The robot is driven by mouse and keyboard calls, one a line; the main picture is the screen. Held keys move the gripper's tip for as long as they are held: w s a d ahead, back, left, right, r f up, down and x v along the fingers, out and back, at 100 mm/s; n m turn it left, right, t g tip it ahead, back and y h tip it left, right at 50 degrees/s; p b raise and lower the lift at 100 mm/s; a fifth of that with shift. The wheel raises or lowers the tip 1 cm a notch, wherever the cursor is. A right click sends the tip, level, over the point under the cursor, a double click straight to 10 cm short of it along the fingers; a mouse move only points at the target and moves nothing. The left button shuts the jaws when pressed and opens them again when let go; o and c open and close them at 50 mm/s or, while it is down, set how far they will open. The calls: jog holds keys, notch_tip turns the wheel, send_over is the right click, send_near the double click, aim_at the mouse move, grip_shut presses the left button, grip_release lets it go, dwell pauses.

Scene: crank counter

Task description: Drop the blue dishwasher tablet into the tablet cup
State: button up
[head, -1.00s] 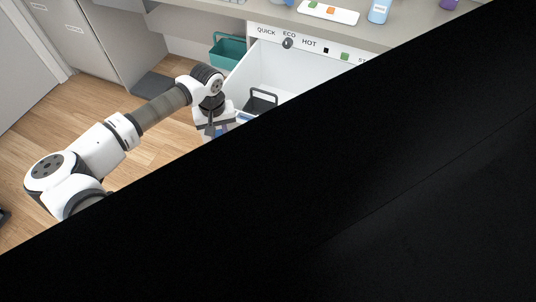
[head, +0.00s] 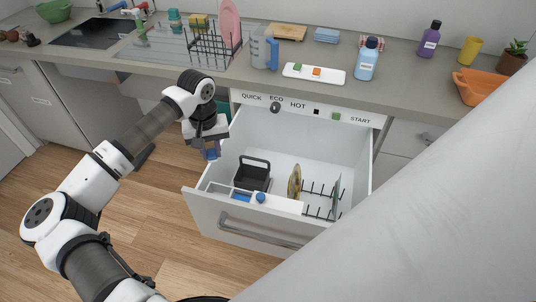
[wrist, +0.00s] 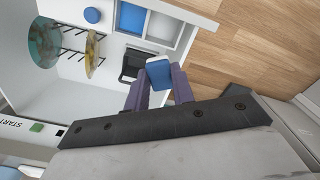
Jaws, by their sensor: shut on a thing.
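My gripper (head: 211,153) is above the left wall of the open dishwasher drawer, outside or just over its edge. In the wrist view my gripper (wrist: 159,88) is shut on the blue tablet (wrist: 159,73), a rounded block between the two purple fingers. The drawer's front ledge has two square compartments: one with a blue inside (wrist: 131,18) and a grey one (wrist: 161,27). The blue one also shows in the head view (head: 242,197). A round blue cap (head: 261,198) is beside it. I cannot tell for sure which compartment is the tablet cup.
The white drawer (head: 300,150) holds a black basket (head: 252,175), a yellowish plate (head: 295,183) and a rack. Its front handle (head: 262,236) faces the wooden floor. The counter above holds a blue bottle (head: 367,60) and a white tray (head: 313,73). A grey surface blocks the lower right.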

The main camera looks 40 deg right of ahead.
aim_at(213, 162)
jog(key=shift+s+f+b, duration=0.1)
jog(key=shift+f+b, duration=0.3)
jog(key=shift+f, duration=2.25)
jog(key=o, duration=1)
jog(key=shift+o, duration=0.2)
jog(key=shift+r, duration=0.15)
notch_tip(213, 162, up, 14)
jog(key=b, duration=0.3)
jog(key=shift+f+b, duration=0.2)
jog(key=shift+b, duration=0.2)
